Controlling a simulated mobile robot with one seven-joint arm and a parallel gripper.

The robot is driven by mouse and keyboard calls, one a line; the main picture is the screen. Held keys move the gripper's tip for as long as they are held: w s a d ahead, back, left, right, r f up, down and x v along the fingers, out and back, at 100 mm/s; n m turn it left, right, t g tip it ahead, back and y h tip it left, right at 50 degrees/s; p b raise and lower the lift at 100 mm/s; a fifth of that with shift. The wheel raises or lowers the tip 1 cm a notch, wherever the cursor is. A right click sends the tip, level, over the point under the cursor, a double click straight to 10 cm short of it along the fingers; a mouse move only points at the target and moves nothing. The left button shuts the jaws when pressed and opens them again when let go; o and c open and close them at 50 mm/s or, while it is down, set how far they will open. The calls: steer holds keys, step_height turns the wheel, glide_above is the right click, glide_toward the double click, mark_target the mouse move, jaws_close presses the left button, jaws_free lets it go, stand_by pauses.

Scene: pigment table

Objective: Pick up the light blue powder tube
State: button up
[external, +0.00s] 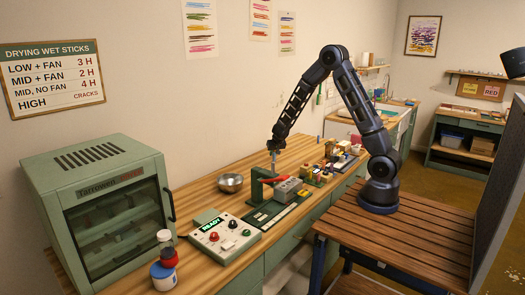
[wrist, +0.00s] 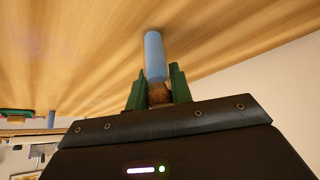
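The light blue powder tube (wrist: 155,55) shows in the wrist view, with its long blue body reaching away toward the wooden tabletop. A brown cork-like end (wrist: 158,94) is at its near end. My gripper (wrist: 158,85) has its two green fingers on either side of this brown end, with little or no gap. I cannot tell whether they press on it. In the external view my gripper (external: 273,153) points down over the bench, behind a green stand with a red lever (external: 266,181). I cannot make out the tube in that view.
A metal bowl (external: 230,182) stands left of my gripper. A control box (external: 222,238) with a lit "READY" display is nearer the front. A green drying cabinet (external: 98,205) and small jars (external: 163,276) are at the left. Several small items (external: 335,160) crowd the bench to the right.

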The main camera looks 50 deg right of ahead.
jaws_close()
steer(key=shift+r, duration=0.15)
